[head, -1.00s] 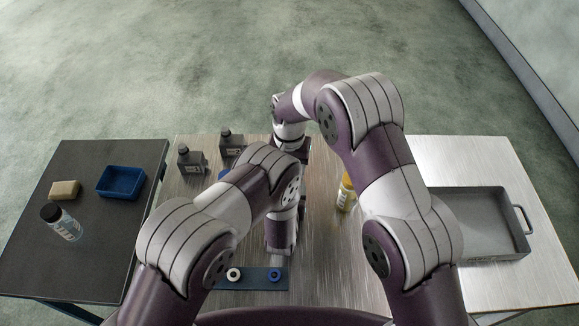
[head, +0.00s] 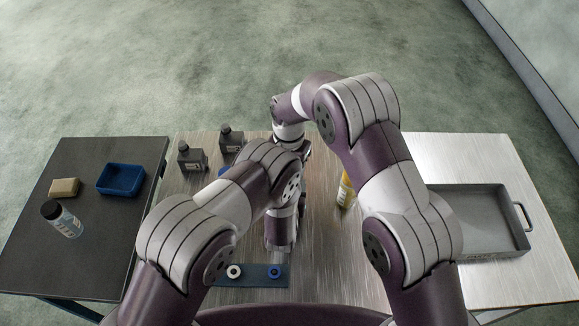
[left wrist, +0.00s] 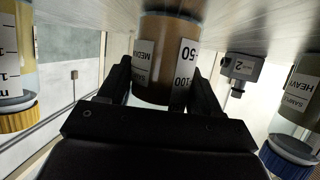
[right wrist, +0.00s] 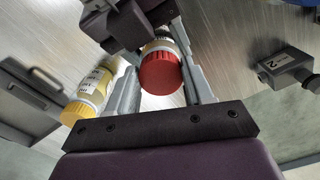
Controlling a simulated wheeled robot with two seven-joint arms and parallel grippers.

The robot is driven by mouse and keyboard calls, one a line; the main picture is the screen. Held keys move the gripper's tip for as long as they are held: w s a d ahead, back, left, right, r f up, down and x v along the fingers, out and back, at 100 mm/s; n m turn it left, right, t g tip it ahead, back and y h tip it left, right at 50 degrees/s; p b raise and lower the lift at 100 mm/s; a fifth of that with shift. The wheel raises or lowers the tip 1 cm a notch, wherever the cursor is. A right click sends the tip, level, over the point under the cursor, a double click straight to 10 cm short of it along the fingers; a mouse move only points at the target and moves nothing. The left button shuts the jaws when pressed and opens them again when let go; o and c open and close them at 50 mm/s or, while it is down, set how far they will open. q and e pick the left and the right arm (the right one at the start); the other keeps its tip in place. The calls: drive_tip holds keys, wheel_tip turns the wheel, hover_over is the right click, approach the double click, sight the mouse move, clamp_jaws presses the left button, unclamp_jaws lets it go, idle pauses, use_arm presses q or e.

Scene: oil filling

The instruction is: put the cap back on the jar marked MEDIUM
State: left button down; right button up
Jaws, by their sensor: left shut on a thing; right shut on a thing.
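The brown-filled jar marked MEDIUM (left wrist: 160,55) stands between the fingers of my left gripper (left wrist: 162,82), which is shut on it. My arms hide jar and cap in the head view.
A yellow-capped jar (head: 346,190) stands to the right. A ring holder (head: 253,283) lies in front. A grey tray (head: 482,254) and blue box (head: 121,179) sit on side tables.

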drive_tip(key=m, duration=0.3)
drive_tip(key=shift+a+m, duration=0.1)
drive_tip(key=shift+m, duration=0.2)
drive_tip(key=o, duration=1)
drive_tip(key=shift+r, duration=2.25)
drive_tip(key=shift+c, duration=0.3)
